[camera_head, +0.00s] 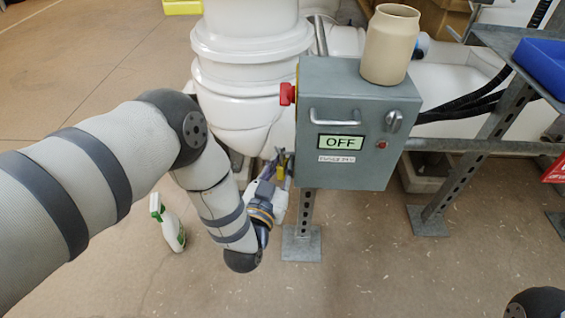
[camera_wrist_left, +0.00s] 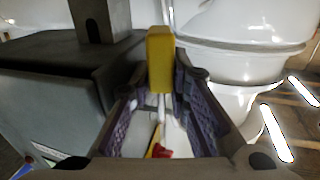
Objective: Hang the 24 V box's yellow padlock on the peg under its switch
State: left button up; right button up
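The grey 24 V box (camera_head: 345,172) stands on a metal post and its display reads OFF. A red switch (camera_head: 288,94) is on its left side; red shows low in the left wrist view (camera_wrist_left: 160,151). The yellow padlock (camera_head: 281,172) is beside the box's lower left edge, below the switch. My left gripper (camera_head: 279,160) is there, with its fingertips closed against both sides of the padlock (camera_wrist_left: 160,58) in the left wrist view. A pale thin rod shows between the fingers; I cannot tell whether it is shackle or peg. My right gripper is out of view.
A beige jar (camera_head: 390,45) stands on the box top. Large white piping (camera_head: 245,60) is close behind my left gripper. A spray bottle (camera_head: 167,222) stands on the floor at left. A metal frame with a blue tray (camera_head: 540,66) is at right. Front floor is clear.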

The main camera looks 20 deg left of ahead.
pick_arm(q)
jog(key=shift+o, duration=1.2)
jog(key=shift+d, duration=0.1)
